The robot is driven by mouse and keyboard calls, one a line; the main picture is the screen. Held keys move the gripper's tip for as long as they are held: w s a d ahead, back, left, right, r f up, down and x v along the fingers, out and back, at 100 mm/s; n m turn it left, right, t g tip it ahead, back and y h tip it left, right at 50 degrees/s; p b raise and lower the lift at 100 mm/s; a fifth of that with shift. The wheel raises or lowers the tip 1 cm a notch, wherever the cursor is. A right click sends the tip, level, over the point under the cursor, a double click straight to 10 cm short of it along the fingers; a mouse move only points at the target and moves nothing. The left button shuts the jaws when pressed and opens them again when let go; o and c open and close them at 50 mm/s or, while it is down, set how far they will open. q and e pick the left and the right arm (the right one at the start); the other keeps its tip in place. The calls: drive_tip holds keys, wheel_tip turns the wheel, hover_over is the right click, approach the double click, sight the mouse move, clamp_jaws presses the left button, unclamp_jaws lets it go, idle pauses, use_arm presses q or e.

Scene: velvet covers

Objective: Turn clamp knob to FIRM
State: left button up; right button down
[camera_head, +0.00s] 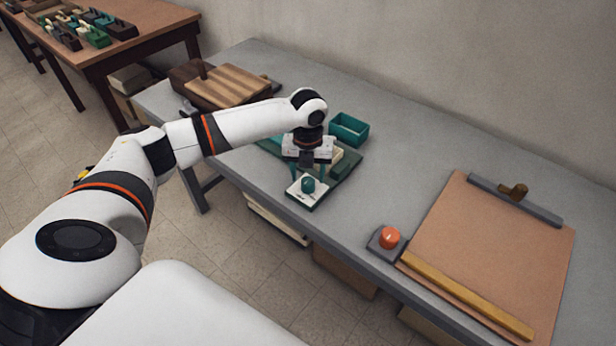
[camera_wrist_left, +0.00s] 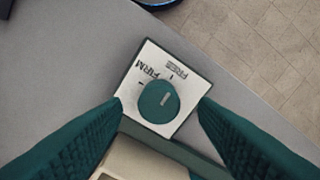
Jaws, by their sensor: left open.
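The clamp knob (camera_head: 308,184) is a round teal dial on a white plate near the table's front edge. In the left wrist view the knob (camera_wrist_left: 153,108) sits on its plate (camera_wrist_left: 186,84), with the words FIRM and FREE printed beside it. Its pale pointer line leans toward the FREE side. My left gripper (camera_head: 307,172) is just above and behind the knob, pointing down. In the wrist view its two ridged teal fingers (camera_wrist_left: 160,106) are spread on either side of the knob, with nothing between them gripped. My right gripper is not seen.
A green base with pale blocks lies under my left wrist. A teal bin (camera_head: 349,128) stands behind it, a striped wooden board (camera_head: 229,86) to the left. An orange knob (camera_head: 389,237) and a tan board (camera_head: 490,250) are to the right. Grey table between is clear.

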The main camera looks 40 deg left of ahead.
use_arm(q)
drive_tip(key=shift+f, duration=1.15)
